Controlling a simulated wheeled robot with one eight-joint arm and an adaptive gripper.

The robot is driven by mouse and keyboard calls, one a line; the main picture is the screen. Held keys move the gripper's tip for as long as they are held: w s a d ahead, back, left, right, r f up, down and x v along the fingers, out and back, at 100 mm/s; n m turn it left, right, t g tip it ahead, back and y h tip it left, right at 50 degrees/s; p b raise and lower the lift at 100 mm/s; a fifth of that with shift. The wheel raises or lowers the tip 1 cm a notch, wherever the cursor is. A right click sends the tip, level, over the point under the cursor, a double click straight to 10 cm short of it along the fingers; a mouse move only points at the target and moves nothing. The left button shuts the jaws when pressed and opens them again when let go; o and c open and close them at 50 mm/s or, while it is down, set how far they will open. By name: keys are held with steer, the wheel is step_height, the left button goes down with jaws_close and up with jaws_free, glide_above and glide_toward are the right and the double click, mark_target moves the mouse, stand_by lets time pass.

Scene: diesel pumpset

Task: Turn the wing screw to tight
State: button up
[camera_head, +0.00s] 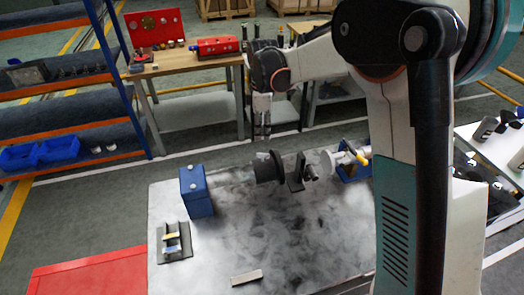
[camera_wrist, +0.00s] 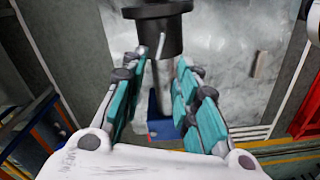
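My gripper (camera_head: 262,132) points down above the left end of a dark horizontal assembly (camera_head: 267,168) on the grey bench. In the wrist view its teal-padded fingers are spread apart, and my gripper (camera_wrist: 157,75) is open. A black flanged cylinder (camera_wrist: 158,27) and a grey shaft (camera_wrist: 162,75) show between and beyond the fingertips. A thin light-grey piece (camera_wrist: 161,45) stands out against the flange; I cannot tell for sure whether it is the wing screw. I see no clear contact between the fingers and these parts.
A blue box (camera_head: 196,191) stands left of the assembly; a small dark fixture (camera_head: 174,242) lies before it. A beige bar (camera_head: 247,277) lies on the grey bench top (camera_head: 310,240). A blue shelf rack (camera_head: 75,104) and wooden table (camera_head: 185,66) stand behind.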

mark_target(263, 157)
step_height(263, 157, down, 10)
steer(key=shift+f+b, duration=0.15)
steer(key=shift+b, duration=0.3)
jaws_close()
